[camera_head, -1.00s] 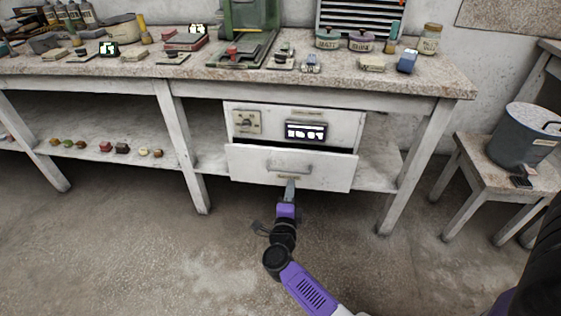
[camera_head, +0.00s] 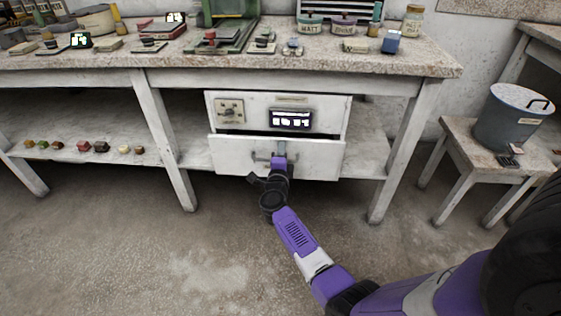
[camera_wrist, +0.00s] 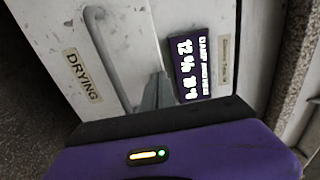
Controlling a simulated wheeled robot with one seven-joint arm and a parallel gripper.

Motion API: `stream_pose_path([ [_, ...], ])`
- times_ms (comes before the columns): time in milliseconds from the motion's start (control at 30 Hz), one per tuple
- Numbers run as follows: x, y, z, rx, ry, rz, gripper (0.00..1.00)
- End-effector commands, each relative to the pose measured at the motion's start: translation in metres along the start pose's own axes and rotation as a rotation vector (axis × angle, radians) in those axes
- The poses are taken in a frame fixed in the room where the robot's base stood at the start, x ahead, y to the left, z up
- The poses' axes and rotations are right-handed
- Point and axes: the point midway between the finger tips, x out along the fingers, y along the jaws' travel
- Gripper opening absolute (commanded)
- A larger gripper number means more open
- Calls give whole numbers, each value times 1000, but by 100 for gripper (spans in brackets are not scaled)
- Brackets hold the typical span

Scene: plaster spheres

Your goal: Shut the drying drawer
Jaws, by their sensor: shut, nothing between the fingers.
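The drying drawer (camera_head: 315,160) is the white front with a bar handle, low in the white cabinet under the bench. It stands a little out, with a dark gap along its top edge. In the wrist view its front (camera_wrist: 55,25) carries a "DRYING" label (camera_wrist: 82,75) and the handle (camera_wrist: 100,50). My gripper (camera_head: 280,150) is at the drawer front by the handle. In the wrist view the gripper (camera_wrist: 157,88) is shut and empty, its fingertips at or very near the front beside the handle; I cannot tell whether they touch.
Above the drawer, the cabinet (camera_head: 335,110) has a lit display (camera_head: 291,119) and a dial plate (camera_head: 230,110). Bench legs stand at left (camera_head: 165,150) and right (camera_head: 400,150). A stool (camera_head: 470,150) bears a grey bucket (camera_head: 510,118). The floor before the cabinet is clear.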

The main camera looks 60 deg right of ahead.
Motion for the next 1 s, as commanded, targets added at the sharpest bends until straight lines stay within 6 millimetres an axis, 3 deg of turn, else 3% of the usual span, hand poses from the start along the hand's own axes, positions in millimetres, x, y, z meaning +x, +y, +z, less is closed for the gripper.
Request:
stream_pose_path([
  [500,10,0,0,0,0,0,0],
  [800,51,1,1,1,0,0,0],
  [1000,59,0,0,1,-2,2,0],
])
